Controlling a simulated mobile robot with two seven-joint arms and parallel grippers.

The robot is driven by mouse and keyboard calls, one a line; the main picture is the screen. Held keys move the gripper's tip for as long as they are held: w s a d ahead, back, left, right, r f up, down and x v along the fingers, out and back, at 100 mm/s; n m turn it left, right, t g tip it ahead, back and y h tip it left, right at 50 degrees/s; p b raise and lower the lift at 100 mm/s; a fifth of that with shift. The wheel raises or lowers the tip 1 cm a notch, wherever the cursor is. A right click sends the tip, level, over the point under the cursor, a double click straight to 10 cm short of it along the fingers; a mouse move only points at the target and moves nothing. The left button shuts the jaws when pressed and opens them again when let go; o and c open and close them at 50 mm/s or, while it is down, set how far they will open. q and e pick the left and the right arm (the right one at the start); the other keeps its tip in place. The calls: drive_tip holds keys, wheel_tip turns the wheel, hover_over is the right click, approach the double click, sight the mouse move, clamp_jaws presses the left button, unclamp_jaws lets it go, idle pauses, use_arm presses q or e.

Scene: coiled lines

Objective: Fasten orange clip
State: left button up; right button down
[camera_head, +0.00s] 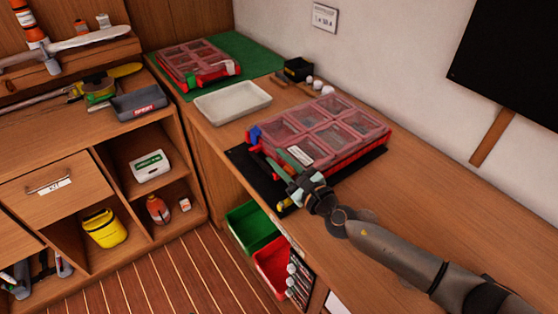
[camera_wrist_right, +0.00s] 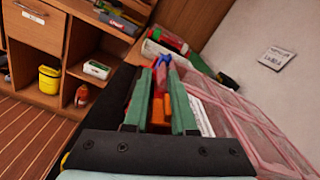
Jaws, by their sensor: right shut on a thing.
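A red case (camera_head: 330,150) with clear pink-tinted lids lies closed on a black mat (camera_head: 376,158) on the counter. A blue clip (camera_head: 254,134) is at its left front corner and also shows in the right wrist view (camera_wrist_right: 181,63). My right gripper (camera_head: 283,164) is at the case's front edge, its green fingers (camera_wrist_right: 160,76) closed around an orange clip (camera_wrist_right: 158,106) on that edge. The fingers partly hide the clip, so I cannot tell whether it is latched. My left gripper is not in view.
A white tray (camera_head: 232,101) and another red case (camera_head: 198,64) on a green mat (camera_head: 258,57) are farther back. A small black box (camera_head: 297,69) stands by the wall. Green (camera_head: 251,228) and red (camera_head: 272,266) bins are below the counter edge. The counter right of the case is clear.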

drive_tip(key=shift+s+a+f, duration=0.1)
drive_tip(key=shift+f, duration=0.1)
drive_tip(key=shift+m+b, duration=0.3)
drive_tip(key=shift+m, duration=0.2)
drive_tip(key=shift+w+d+r+m, duration=0.1)
drive_tip(key=shift+w+d+m, duration=0.3)
drive_tip(key=shift+m, duration=0.5)
drive_tip(key=shift+s, duration=0.1)
drive_tip(key=c, duration=0.7)
unclamp_jaws()
drive_tip(key=shift+d+r, duration=0.1)
drive_tip(key=shift+c, duration=0.2)
drive_tip(key=shift+d, duration=0.1)
